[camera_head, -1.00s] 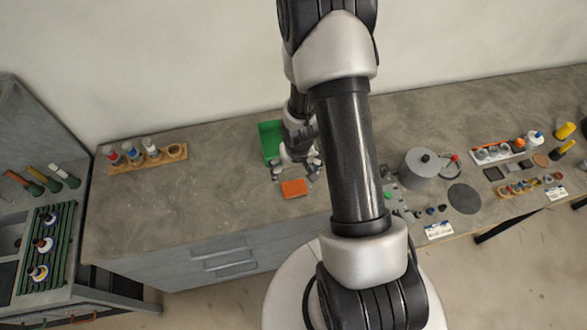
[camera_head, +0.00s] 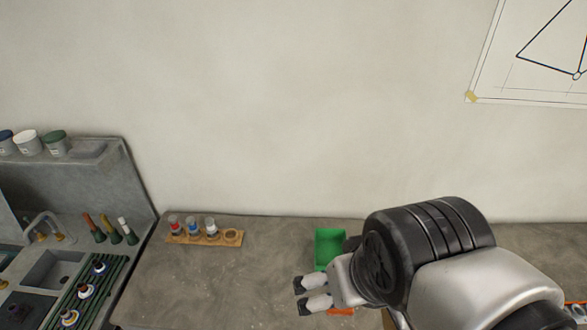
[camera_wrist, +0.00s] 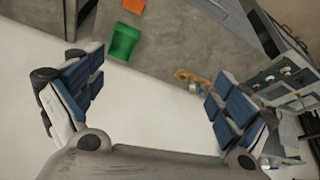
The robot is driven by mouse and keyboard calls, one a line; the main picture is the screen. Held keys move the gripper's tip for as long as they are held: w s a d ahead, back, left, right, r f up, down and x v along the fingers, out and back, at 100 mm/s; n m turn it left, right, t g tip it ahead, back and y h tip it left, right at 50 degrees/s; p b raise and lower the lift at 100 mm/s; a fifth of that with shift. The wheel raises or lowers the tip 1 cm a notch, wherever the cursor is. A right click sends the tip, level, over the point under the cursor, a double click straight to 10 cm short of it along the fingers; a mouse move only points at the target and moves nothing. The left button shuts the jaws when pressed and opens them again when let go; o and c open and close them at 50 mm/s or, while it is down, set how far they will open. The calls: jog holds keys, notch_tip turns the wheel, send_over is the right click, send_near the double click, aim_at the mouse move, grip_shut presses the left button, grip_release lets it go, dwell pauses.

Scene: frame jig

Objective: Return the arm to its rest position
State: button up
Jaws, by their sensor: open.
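My gripper (camera_head: 303,295) is raised above the workbench in the head view, its fingers pointing left. In the wrist view my gripper (camera_wrist: 150,110) has its two blue-padded fingers spread wide with nothing between them. My arm fills the lower right of the head view and hides part of the bench.
A green bin (camera_head: 328,247) stands on the bench (camera_head: 190,283), with an orange block (camera_head: 341,311) partly hidden near it. A wooden rack (camera_head: 204,239) holds several small jars. A sink unit (camera_head: 50,270) stands at the left. The wall (camera_head: 270,110) is behind.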

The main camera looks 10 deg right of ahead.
jog(key=shift+s+a+r, duration=0.15)
jog(key=shift+s+a, duration=0.05)
jog(key=shift+s, duration=0.4)
notch_tip(320, 180, down, 14)
jog(key=b, duration=1.4)
jog(key=shift+f+b, duration=0.2)
jog(key=shift+b, duration=0.1)
jog(key=shift+c, duration=0.3)
